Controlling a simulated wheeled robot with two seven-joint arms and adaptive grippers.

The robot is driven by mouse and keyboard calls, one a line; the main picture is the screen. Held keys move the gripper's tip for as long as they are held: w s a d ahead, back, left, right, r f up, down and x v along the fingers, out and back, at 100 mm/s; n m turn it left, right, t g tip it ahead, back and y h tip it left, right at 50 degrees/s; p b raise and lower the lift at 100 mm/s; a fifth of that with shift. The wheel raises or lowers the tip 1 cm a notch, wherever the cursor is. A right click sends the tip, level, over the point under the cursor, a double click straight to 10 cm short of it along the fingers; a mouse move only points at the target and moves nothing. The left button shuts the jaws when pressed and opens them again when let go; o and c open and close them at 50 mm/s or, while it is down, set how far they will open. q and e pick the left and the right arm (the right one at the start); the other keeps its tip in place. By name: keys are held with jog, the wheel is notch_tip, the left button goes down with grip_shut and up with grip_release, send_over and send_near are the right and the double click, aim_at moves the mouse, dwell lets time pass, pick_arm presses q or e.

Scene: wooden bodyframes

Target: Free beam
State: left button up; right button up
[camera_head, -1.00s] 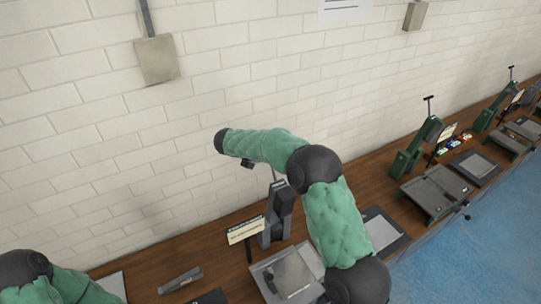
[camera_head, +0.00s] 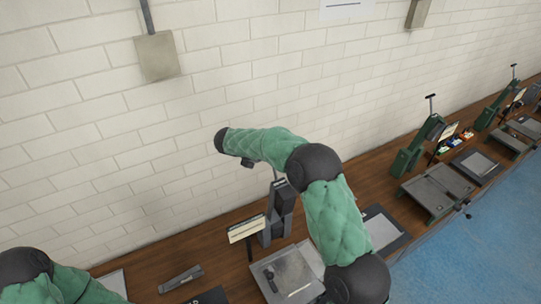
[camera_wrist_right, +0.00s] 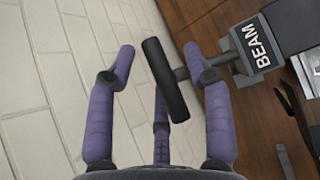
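A grey upright device (camera_head: 278,212) stands on the wooden bench, with a thin lever rising from its top. In the right wrist view a grey block (camera_wrist_right: 250,48) lettered "BEAM" carries a stalk with a black crossbar handle (camera_wrist_right: 165,80). My right gripper (camera_wrist_right: 158,50) has its purple fingers spread open, with the handle between them in the picture. The stalk overlaps the right finger; I cannot tell if they touch.
A small sign (camera_head: 246,228) stands left of the device, with a grey tray (camera_head: 290,272) in front. A grey bar (camera_head: 181,278) lies on the bench (camera_head: 150,262). More green devices (camera_head: 418,145) line the bench rightward. The brick wall (camera_head: 130,150) stands close behind.

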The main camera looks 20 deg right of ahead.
jog(key=shift+a+r, duration=0.1)
jog(key=v, duration=1.2)
